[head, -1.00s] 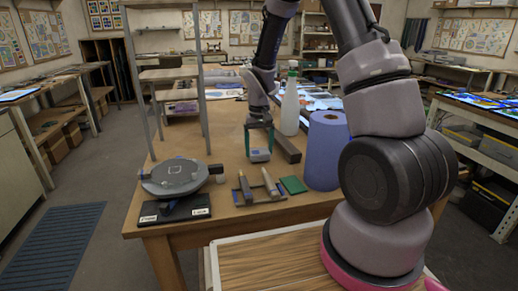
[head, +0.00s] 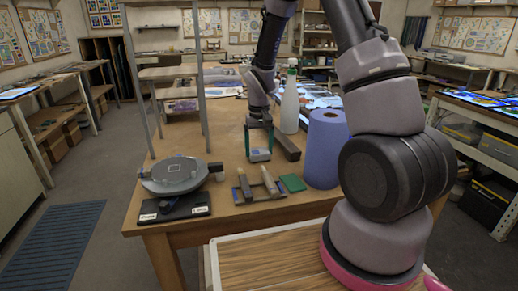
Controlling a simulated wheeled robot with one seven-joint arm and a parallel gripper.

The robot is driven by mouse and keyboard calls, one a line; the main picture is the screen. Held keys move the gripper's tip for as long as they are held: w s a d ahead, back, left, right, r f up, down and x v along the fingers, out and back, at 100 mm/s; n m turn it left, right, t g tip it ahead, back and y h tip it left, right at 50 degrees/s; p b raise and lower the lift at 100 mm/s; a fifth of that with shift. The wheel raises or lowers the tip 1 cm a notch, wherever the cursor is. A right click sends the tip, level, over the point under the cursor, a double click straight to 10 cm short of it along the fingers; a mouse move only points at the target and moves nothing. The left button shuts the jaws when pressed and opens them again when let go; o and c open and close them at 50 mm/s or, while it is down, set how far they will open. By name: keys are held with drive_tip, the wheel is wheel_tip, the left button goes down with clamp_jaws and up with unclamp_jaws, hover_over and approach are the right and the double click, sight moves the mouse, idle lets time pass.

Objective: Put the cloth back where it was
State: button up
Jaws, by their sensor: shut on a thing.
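My gripper (head: 259,142), with its dark green fingers, is over the middle of the wooden table, left of the dark bar. It is shut on a small, pale grey folded thing, which looks like the cloth (head: 260,155). The cloth hangs low between the fingertips; whether it touches the tabletop I cannot tell. My forearm comes down from the top of the view behind the gripper.
A grey disc on a stand (head: 174,174) is at the table's front left. A rack with tools (head: 258,192) and a green square (head: 292,183) lie in front of the gripper. The dark bar (head: 287,148), a white bottle (head: 290,105) and a blue roll (head: 326,150) stand right.

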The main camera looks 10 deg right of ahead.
drive_tip(key=shift+f, duration=0.3)
drive_tip(key=o, duration=0.9)
drive_tip(key=shift+r, duration=0.1)
